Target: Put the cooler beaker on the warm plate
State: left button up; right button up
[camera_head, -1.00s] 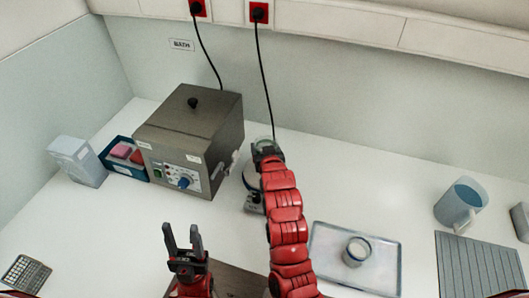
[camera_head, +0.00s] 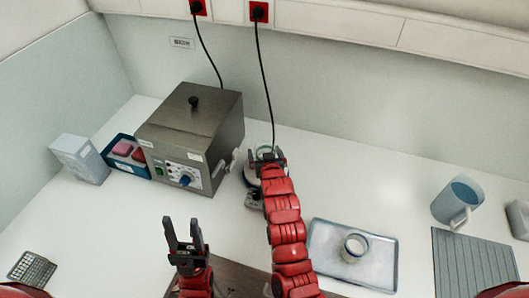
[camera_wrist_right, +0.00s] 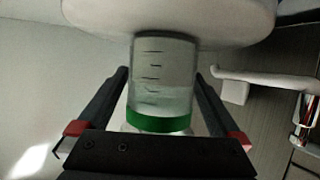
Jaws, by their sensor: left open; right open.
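A clear beaker with a green band (camera_wrist_right: 160,120) stands on the round white top of the warm plate (camera_wrist_right: 215,22), as the right wrist view shows. In the head view the beaker's rim (camera_head: 264,149) shows just beyond my right gripper (camera_head: 267,160), and the arm hides much of the warm plate (camera_head: 250,180). My right gripper is open, with one finger on each side of the beaker and gaps between. A second beaker (camera_head: 354,247) stands on the tray at the right. I cannot tell which beaker is cooler. My left gripper (camera_head: 182,222) is open and empty over the front of the bench.
A grey metal bath (camera_head: 190,130) stands left of the warm plate. A blue bin (camera_head: 128,165) and a white box (camera_head: 78,158) are further left. The metal tray (camera_head: 325,265), a blue mug (camera_head: 458,203) and a ribbed grey mat (camera_head: 475,265) are to the right. A black cord hangs behind.

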jog(key=shift+r, duration=0.3)
jog(key=shift+s+f, duration=0.15)
jog(key=shift+s, duration=0.1)
jog(key=b+v, duration=0.3)
jog(key=v, duration=0.8)
jog(key=shift+s+b, duration=0.2)
jog(key=shift+b, duration=0.15)
